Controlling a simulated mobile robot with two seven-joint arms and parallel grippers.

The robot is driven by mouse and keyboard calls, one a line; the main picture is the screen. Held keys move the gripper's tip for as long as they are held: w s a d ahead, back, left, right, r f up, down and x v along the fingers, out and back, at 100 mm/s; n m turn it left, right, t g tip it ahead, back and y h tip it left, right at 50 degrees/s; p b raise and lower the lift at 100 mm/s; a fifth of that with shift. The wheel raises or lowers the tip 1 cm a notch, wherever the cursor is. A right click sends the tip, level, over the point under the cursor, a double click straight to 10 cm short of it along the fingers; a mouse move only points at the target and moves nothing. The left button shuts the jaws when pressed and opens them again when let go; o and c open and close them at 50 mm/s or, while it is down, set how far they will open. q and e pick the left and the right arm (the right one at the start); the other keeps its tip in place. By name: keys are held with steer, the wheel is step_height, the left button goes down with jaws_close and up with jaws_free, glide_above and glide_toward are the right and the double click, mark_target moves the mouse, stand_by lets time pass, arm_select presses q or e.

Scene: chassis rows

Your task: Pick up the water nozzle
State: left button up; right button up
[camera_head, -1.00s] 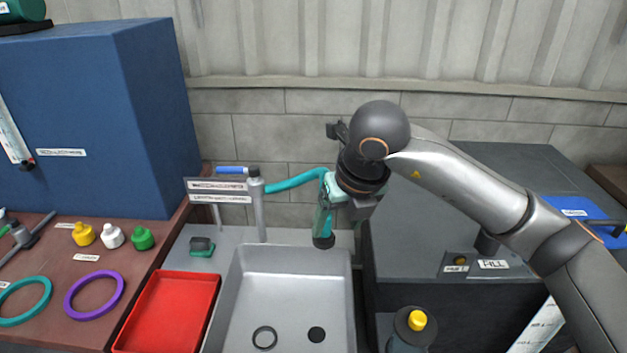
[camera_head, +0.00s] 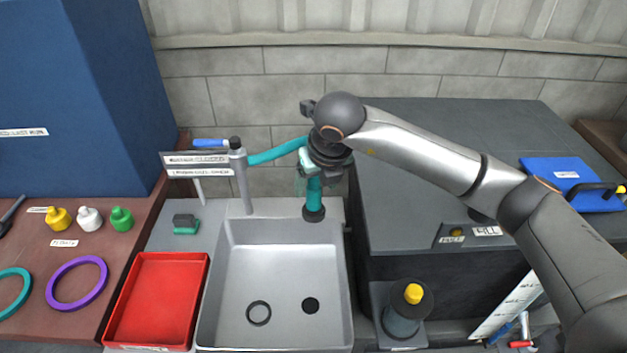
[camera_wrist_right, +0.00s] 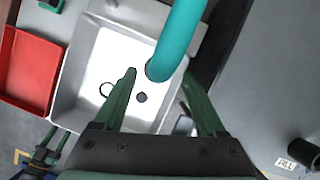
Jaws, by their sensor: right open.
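The water nozzle (camera_head: 314,198) is a teal upright cylinder with a dark lower end, standing at the back right edge of the sink (camera_head: 230,285). A teal hose (camera_head: 275,153) runs from its upper part to a grey post (camera_head: 241,180). My right gripper (camera_head: 316,176) is open at the nozzle's upper part, and the arm hides some of it. In the right wrist view, the teal nozzle and hose (camera_wrist_right: 180,38) pass between the open fingers (camera_wrist_right: 158,78) as seen from above. Contact with the fingers cannot be told.
A red tray (camera_head: 155,300) lies left of the sink. A dark cabinet (camera_head: 440,200) stands close on the right, with a yellow-capped bottle (camera_head: 405,315) before it. A small sign (camera_head: 196,163) stands behind the sink. The sink basin is mostly clear.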

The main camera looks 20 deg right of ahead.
steer(key=x, duration=0.4)
steer(key=shift+w+a+f+p, duration=0.1)
steer(key=shift+w+p, duration=0.05)
steer(key=shift+p, duration=0.2)
steer(key=shift+c, duration=0.2)
jaws_close()
